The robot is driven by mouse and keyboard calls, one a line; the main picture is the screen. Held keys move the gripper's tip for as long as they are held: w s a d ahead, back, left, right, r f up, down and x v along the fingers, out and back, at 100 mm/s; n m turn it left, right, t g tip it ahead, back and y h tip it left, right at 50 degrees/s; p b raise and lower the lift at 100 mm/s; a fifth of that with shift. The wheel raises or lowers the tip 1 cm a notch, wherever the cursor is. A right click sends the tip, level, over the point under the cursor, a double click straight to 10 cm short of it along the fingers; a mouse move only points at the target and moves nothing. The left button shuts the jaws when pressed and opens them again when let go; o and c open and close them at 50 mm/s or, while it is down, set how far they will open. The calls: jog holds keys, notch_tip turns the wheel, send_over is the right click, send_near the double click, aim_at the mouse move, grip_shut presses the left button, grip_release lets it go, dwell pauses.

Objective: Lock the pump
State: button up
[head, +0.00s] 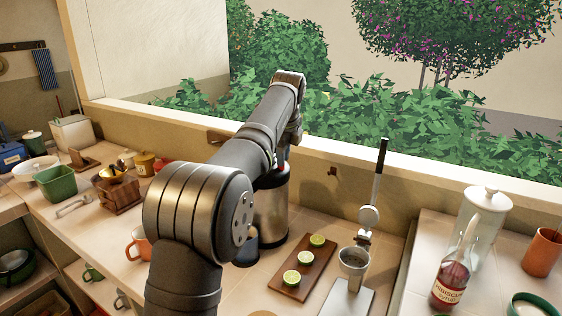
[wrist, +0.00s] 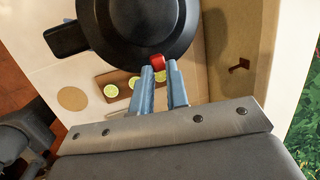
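The pump pot (head: 272,210) is a metal flask with a dark top and base, standing on the counter behind my arm, which hides part of it. In the wrist view its round black lid (wrist: 140,25) fills the upper middle, with a black spout or handle (wrist: 66,39) sticking out left. A small red tab (wrist: 157,62) sits at the lid's edge. My gripper (wrist: 159,68) has its two blue fingers apart, with their tips right at the red tab. Whether they touch it I cannot tell.
A wooden board (head: 306,270) with lime halves lies right of the pot, beside a metal press with a cup (head: 353,262). An orange mug (head: 140,246) stands to the left. The window wall (head: 335,160) runs close behind the pot.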

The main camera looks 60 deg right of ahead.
jog(key=shift+w+r, duration=0.1)
jog(key=shift+w, duration=0.3)
dwell(0.9)
jog(key=o, duration=1.1)
jog(key=shift+o, duration=0.2)
jog(key=shift+r, duration=3.45)
jog(key=shift+f, duration=0.15)
jog(key=shift+f, duration=3.15)
jog(key=shift+r, duration=0.1)
